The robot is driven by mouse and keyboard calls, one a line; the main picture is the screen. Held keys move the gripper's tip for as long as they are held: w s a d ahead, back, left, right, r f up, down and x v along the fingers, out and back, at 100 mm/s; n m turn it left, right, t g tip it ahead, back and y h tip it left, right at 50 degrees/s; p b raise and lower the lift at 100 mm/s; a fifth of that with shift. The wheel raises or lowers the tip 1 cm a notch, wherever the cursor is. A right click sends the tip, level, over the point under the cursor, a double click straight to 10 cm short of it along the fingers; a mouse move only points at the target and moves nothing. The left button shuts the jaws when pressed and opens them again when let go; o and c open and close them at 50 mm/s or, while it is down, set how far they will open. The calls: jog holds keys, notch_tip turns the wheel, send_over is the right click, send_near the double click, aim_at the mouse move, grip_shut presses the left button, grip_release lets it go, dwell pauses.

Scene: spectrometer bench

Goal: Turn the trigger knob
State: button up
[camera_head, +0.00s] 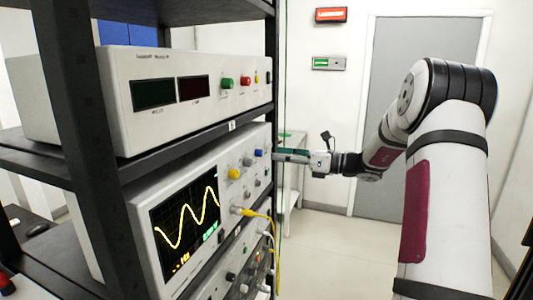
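The oscilloscope (133,203) stands on the middle shelf of the rack, its screen showing a yellow wave. Its front panel has a yellow knob (234,173), a blue knob (258,153) and several grey knobs, one of them between the yellow and blue ones (247,161). No label is readable, so I cannot tell which is the trigger knob. My gripper (284,156) points left toward the right end of this panel, near the blue knob. I see its fingers edge-on and small; whether they touch a knob or are open or shut is unclear.
A white instrument (115,95) with two dark displays sits on the shelf above. A yellow cable (270,222) hangs from the oscilloscope's front. Another panel with knobs (245,275) is below. The dark rack post (85,130) stands at left. Open floor (330,235) lies right of the rack.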

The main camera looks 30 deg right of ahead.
aim_at(262, 153)
jog(key=shift+x, duration=2.75)
jog(key=shift+c, duration=0.6)
grip_shut()
